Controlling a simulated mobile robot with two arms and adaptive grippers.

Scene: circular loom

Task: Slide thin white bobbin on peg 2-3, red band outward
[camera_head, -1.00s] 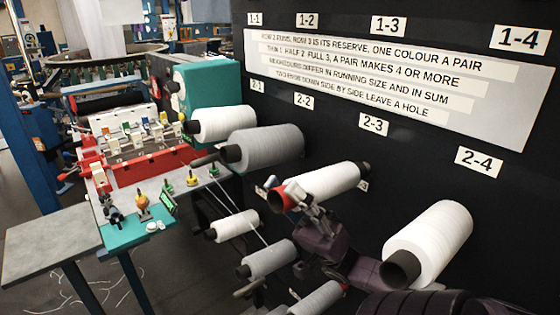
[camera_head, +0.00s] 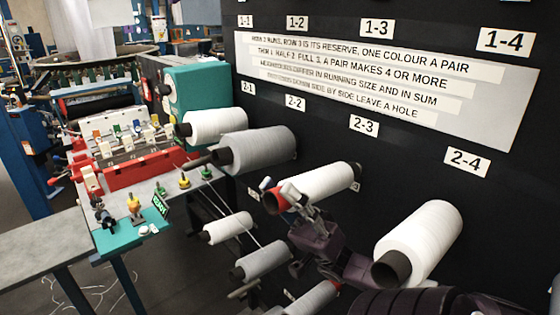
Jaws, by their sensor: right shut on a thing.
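A thin white bobbin (camera_head: 325,182) with a red band (camera_head: 275,201) at its near end lies below the label 2-3 (camera_head: 364,125) on the dark panel. The red-banded end faces outward, away from the panel. My right gripper (camera_head: 279,190) is shut on the bobbin at this banded end. The bobbin's far end points to the panel; its peg is hidden, so I cannot tell how far it sits on it. My left gripper is not in view.
A thick white bobbin (camera_head: 420,240) sits under label 2-4 at right. A grey bobbin (camera_head: 262,150) and a white bobbin (camera_head: 216,125) sit at left. More bobbins (camera_head: 263,258) are below. A sign (camera_head: 370,75) hangs above. A bench (camera_head: 40,243) stands at left.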

